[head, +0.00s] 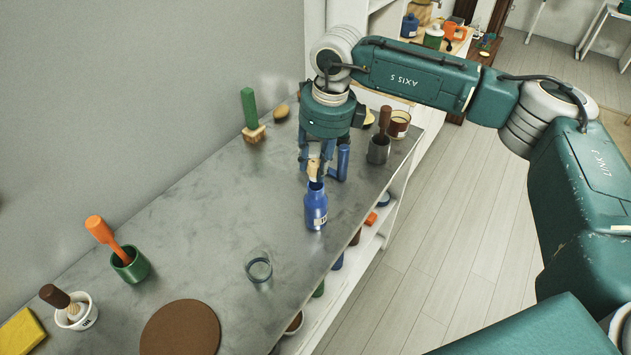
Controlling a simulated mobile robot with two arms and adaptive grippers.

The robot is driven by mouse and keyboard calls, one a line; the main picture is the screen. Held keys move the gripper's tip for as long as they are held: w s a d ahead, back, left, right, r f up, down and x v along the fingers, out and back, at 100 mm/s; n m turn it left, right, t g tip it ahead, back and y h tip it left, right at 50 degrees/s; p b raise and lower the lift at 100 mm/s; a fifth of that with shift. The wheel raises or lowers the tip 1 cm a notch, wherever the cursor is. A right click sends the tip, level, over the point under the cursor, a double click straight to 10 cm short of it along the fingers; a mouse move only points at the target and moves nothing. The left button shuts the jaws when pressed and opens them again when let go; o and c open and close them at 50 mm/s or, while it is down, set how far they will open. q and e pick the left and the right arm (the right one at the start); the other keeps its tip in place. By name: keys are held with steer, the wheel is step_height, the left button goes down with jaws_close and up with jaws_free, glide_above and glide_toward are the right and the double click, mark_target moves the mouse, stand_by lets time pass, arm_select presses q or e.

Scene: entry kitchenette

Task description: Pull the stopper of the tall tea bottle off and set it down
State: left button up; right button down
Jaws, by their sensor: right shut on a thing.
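The tall tea bottle (316,208) is blue with a small white label and stands upright on the grey counter (225,215), near its front edge. Its light wooden stopper (313,168) shows right at the top of the bottle's neck, between the fingers of my right gripper (318,172). My right gripper points down from above and is shut on the stopper. The fingers hide part of the stopper, and I cannot tell whether it still sits in the neck or just above it. My left gripper is not in view.
A grey pot (378,149) with a brown-handled tool is close right of the gripper. A green-handled brush (251,117) stands behind. The counter's left middle is bare.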

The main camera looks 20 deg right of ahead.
mark_target(313, 163)
steer(key=shift+r+p, duration=0.65)
steer(key=shift+r, duration=1.2)
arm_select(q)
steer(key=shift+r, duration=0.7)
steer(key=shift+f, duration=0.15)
arm_select(e)
steer(key=shift+a+f, duration=0.1)
